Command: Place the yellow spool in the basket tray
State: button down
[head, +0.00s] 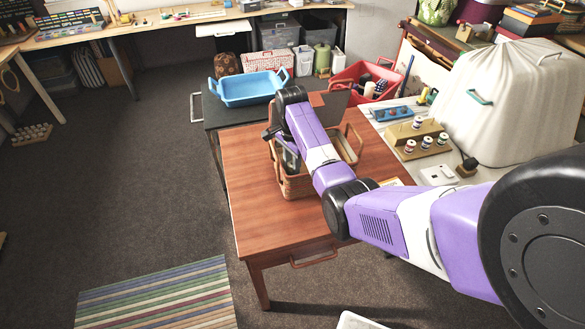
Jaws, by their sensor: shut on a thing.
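A woven basket (295,188) with raised handles stands on the reddish wooden table (250,200). Something greyish, perhaps its tray (347,150), shows inside it, partly behind my arm. My purple arm reaches in from the right and bends downward over the basket's left side. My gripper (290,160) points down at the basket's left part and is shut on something. The held thing is hidden by the gripper and arm, so its colour and whether it touches the basket cannot be told. I cannot make out the yellow spool for certain.
A spool rack (417,140) and a blue tray (390,113) sit on the pale surface to the right, near a large white covered thing (510,95). A light-blue tray (250,88) lies on a dark surface behind. The table's front left is clear.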

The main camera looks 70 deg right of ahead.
jog(key=shift+f, duration=0.1)
jog(key=c, duration=1.3)
grip_release()
jog(key=shift+c, duration=0.2)
notch_tip(320, 180, up, 12)
jog(key=p, duration=0.2)
jog(key=shift+s, duration=0.1)
